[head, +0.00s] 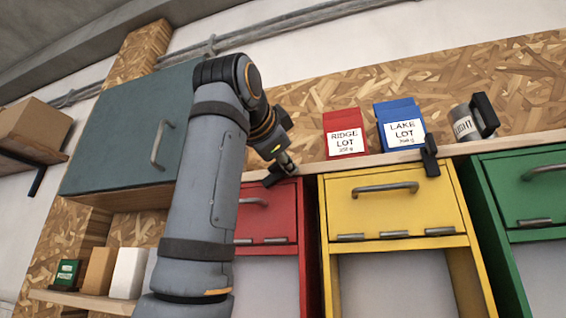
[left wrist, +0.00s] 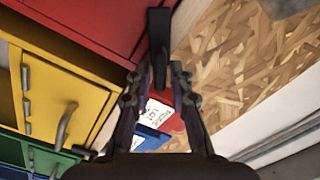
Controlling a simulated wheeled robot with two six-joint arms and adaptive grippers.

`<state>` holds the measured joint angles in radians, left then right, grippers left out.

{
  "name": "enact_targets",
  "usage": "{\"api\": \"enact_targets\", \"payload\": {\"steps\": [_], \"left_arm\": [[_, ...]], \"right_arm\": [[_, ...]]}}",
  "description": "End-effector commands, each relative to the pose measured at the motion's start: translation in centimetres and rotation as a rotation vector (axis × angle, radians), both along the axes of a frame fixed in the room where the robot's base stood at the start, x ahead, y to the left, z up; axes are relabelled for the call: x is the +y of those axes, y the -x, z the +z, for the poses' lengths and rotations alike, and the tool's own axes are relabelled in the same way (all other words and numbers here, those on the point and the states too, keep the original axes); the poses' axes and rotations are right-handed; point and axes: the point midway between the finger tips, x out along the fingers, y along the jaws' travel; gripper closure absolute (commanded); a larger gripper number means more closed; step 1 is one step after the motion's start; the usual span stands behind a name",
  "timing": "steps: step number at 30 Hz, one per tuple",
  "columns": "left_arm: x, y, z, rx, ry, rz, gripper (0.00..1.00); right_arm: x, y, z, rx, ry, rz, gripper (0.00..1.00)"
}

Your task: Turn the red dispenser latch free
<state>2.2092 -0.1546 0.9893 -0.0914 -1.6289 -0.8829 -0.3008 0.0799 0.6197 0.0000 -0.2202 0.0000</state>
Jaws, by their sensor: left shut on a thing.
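The red dispenser (head: 272,222) stands left of the yellow one, partly hidden behind my left arm. Its black latch (head: 272,180) is at the top front edge, under my left gripper (head: 285,163). In the left wrist view the black latch (left wrist: 158,28) runs up from between the two fingers of my left gripper (left wrist: 160,74), beside the red dispenser's red face (left wrist: 95,22). My left gripper is shut on the latch. The fingers hide part of it, and I cannot tell how far it is turned. My right gripper is not in view.
A yellow dispenser (head: 395,211) with its own upright black latch (head: 430,156) and a green dispenser (head: 535,190) stand to the right. A red bag (head: 344,121), a blue bag (head: 397,113) and a mug (head: 465,123) stand above. A teal cabinet (head: 122,135) is at left.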

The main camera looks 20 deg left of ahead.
Motion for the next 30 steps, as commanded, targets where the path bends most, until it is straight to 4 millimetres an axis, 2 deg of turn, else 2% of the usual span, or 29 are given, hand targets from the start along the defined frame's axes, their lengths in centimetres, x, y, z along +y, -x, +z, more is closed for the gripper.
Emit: {"api": "enact_targets", "payload": {"steps": [15,30], "left_arm": [[-0.4,0.0,-1.0,-0.009,-0.434,-0.004,1.0],[-0.5,-0.1,-1.3,-0.012,-0.61,-0.007,1.0]], "right_arm": [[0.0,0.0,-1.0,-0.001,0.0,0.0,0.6],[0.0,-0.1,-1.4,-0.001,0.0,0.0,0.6]]}}
